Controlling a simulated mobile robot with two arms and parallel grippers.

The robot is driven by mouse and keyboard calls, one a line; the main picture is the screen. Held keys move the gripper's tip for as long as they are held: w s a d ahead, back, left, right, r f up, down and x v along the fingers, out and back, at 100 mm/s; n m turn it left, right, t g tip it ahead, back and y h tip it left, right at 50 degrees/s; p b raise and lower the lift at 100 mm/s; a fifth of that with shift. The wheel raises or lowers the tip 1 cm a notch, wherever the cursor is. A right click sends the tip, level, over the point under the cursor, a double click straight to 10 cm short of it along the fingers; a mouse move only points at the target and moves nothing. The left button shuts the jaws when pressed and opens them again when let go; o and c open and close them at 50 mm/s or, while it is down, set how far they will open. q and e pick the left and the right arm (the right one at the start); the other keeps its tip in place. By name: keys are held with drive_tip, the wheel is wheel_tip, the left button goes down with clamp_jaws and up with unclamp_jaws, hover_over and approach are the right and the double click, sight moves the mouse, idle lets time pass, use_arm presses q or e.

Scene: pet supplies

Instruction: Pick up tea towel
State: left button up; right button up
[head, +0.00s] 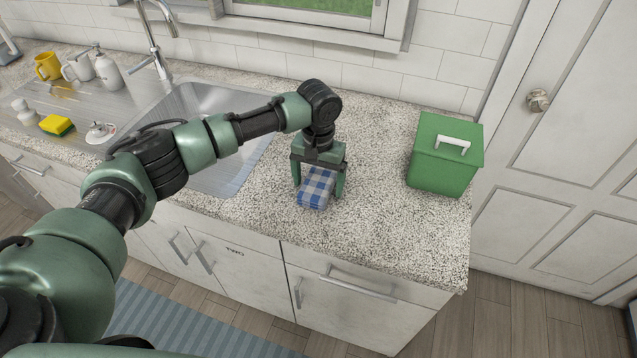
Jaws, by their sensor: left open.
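The tea towel (316,189) is a folded blue and white checked cloth lying on the speckled counter (377,222), to the right of the sink. My left gripper (319,190) points down over it. Its fingers are apart, one on each side of the towel, and its palm hides the towel's far end. I cannot tell whether the fingers touch the cloth. My right gripper is not in view.
A green lidded box (440,165) with a white handle stands at the counter's right end. The sink (222,115) and tap (158,50) are to the left. A yellow sponge (56,124) and a yellow mug (47,66) are farther left. Counter between towel and box is clear.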

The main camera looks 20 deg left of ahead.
use_arm(q)
drive_tip(key=c, duration=1.5)
drive_tip(key=shift+o, duration=0.2)
drive_tip(key=shift+r, duration=0.1)
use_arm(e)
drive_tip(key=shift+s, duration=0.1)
